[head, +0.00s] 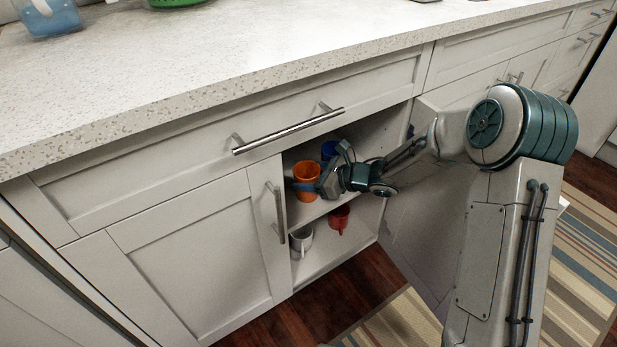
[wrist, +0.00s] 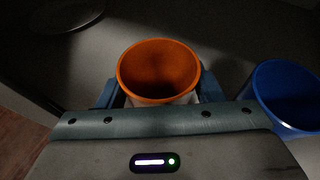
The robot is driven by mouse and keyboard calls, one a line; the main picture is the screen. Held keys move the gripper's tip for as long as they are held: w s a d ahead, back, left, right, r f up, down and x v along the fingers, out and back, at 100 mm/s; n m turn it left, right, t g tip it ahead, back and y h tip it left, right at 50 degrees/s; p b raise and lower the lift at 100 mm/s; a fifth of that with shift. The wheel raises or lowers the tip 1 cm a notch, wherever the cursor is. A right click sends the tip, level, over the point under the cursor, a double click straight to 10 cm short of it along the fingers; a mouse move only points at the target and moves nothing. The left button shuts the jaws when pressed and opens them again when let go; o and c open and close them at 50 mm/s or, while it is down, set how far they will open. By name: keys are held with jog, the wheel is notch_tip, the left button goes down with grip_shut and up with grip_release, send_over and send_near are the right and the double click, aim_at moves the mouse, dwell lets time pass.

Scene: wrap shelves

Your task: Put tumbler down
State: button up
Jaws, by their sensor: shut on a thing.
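An orange tumbler (head: 306,182) is inside the open lower cabinet, at the level of its upper shelf. My gripper (head: 305,186) is shut on it, with fingers on both sides. In the wrist view the orange tumbler (wrist: 158,72) is upright, its open mouth toward the camera, between the two blue-grey fingers (wrist: 158,92). It looks empty, though its inside is dark. Its base is hidden, so I cannot tell whether it touches the shelf.
A blue cup (wrist: 287,95) stands close to the right of the tumbler. On the lower shelf are a red mug (head: 340,218) and a white mug (head: 301,241). The left cabinet door (head: 190,240) is shut; the right door (head: 425,220) stands open beside my arm. The drawer (head: 250,140) above is shut.

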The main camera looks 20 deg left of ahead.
jog(key=shift+f, duration=0.15)
jog(key=o, duration=1)
jog(key=shift+d+r, duration=0.15)
jog(key=shift+r, duration=0.15)
jog(key=p+v, duration=0.3)
jog(key=v, duration=0.8)
jog(key=shift+d+r, duration=0.15)
jog(key=shift+d, duration=0.2)
